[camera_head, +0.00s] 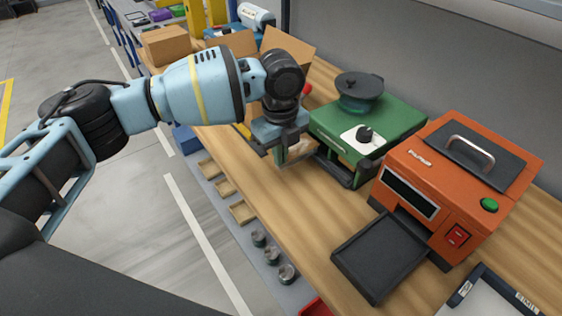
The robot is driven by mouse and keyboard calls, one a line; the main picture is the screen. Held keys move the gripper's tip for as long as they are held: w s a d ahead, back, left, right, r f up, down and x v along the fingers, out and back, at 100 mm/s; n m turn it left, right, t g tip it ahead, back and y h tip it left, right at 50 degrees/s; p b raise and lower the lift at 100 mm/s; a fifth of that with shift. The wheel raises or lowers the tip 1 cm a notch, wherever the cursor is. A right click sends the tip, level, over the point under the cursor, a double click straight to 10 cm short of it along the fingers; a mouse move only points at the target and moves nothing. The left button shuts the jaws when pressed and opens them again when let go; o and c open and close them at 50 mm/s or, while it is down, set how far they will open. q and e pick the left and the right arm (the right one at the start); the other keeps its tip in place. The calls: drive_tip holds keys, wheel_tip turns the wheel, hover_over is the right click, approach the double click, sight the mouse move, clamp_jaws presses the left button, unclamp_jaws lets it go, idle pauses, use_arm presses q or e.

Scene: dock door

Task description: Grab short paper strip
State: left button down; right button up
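My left gripper (291,156) points down over the wooden bench, at the left front corner of a green machine (386,122). A small pale tan patch (299,151) shows at its fingers. I cannot tell if this is a paper strip or something else, nor if the fingers are closed on it. The green machine has a dark round top part and a black knob on a white plate. No other short paper strip can be made out. My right gripper is not in view.
An orange machine (451,182) with a handle and green button stands right of the green one. A black tray (381,257) lies before it, a clipboard (490,294) at lower right. Cardboard boxes (165,45) stand behind. Several small cans stand on a lower ledge.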

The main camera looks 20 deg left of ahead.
use_arm(q)
drive_tip(key=s+d, duration=0.2)
drive_tip(key=s, duration=0.5)
drive_tip(key=s+d+r+p, duration=0.1)
drive_tip(key=s+d, duration=0.1)
drive_tip(key=s, duration=0.6)
drive_tip(key=shift+s+d+r, duration=0.2)
drive_tip(key=shift+d+r, duration=0.05)
drive_tip(key=shift+d, duration=0.05)
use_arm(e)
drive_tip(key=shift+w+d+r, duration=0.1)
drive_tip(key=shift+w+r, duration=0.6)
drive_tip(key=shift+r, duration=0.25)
